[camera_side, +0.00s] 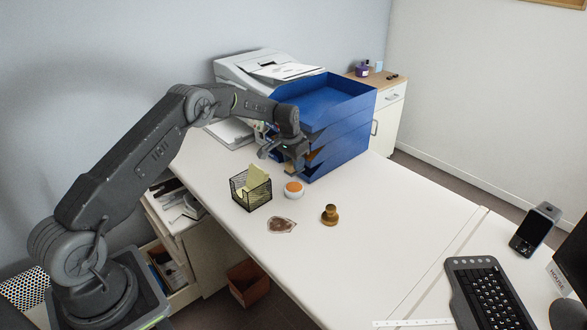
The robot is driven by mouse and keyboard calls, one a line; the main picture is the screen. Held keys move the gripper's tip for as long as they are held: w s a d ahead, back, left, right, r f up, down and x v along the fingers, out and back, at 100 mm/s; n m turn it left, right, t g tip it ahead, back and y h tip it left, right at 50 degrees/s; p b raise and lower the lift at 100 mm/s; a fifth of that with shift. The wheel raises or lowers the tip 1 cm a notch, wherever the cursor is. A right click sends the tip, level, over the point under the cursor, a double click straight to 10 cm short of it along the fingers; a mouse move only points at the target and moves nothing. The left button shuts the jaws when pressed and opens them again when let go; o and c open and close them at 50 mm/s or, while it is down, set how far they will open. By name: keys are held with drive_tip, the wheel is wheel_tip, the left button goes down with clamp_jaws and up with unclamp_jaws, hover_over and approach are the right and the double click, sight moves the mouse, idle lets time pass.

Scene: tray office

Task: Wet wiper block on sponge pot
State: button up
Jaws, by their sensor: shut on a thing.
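The sponge pot (293,190), a small round white pot with an orange top, stands on the white desk just right of the wire mesh holder. My gripper (284,162) is above and slightly behind the pot, close to the front left of the blue trays. It is shut on a small tan-orange thing (288,167), which I take for the wiper block. The fingers hide most of it, so its exact shape is unclear. It looks apart from the pot.
A black mesh holder (251,194) with yellow notes stands left of the pot. Blue stacked trays (340,138) rise behind. The desk is clear right of the stamp up to the keyboard (487,295).

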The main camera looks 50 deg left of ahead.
drive_tip(key=shift+w+a+f, duration=0.2)
drive_tip(key=shift+a, duration=0.1)
hover_over(295, 186)
drive_tip(key=shift+s+d+f, duration=0.1)
drive_tip(key=shift+s+f, duration=0.05)
drive_tip(key=shift+f, duration=1.3)
drive_tip(key=shift+s+f, duration=0.15)
drive_tip(key=shift+f, duration=1.25)
drive_tip(key=shift+f, duration=0.65)
drive_tip(key=shift+r, duration=3.6)
